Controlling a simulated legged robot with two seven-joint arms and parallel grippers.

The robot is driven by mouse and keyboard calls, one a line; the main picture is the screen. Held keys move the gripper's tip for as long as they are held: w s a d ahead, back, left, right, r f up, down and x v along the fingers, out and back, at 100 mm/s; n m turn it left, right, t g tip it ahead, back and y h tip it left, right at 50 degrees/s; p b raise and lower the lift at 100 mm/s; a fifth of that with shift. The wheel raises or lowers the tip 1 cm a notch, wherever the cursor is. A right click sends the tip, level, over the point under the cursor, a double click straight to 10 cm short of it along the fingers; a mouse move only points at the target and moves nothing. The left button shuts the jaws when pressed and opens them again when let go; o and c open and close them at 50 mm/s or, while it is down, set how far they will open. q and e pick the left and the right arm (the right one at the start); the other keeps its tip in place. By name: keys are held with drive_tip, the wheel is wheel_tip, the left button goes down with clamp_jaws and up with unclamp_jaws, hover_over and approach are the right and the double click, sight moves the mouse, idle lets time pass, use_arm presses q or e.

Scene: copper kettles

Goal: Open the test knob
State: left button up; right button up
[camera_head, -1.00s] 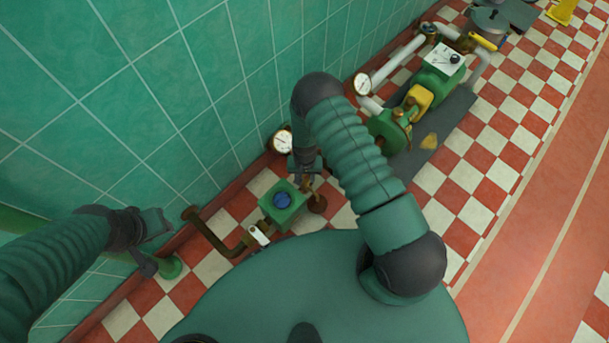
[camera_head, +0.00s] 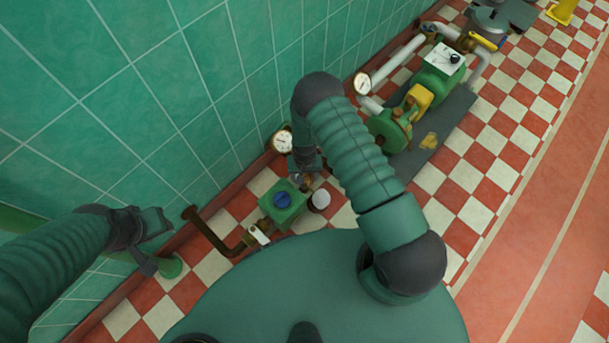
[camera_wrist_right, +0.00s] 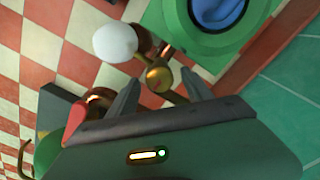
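A small brass knob (camera_wrist_right: 158,78) on a short brass stem shows in the right wrist view. My right gripper (camera_wrist_right: 160,84) is open, with one finger on each side of the knob and gaps showing between. In the head view my right gripper (camera_head: 304,176) is over the green valve box (camera_head: 284,203) with a blue round top (camera_head: 283,200), partly hidden by my own arm. A white round piece (camera_wrist_right: 115,42) is beside the knob; it also shows in the head view (camera_head: 319,199). My left gripper (camera_head: 150,242) is empty near the wall, its fingers apart.
A pressure gauge (camera_head: 282,142) is by the wall behind my right gripper. A brown pipe (camera_head: 212,233) runs from the wall to the valve box. A green and yellow pump (camera_head: 418,100) stands on a dark mat (camera_head: 448,120).

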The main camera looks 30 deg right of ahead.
wheel_tip(320, 180, up, 17)
drive_tip(key=p, duration=0.7)
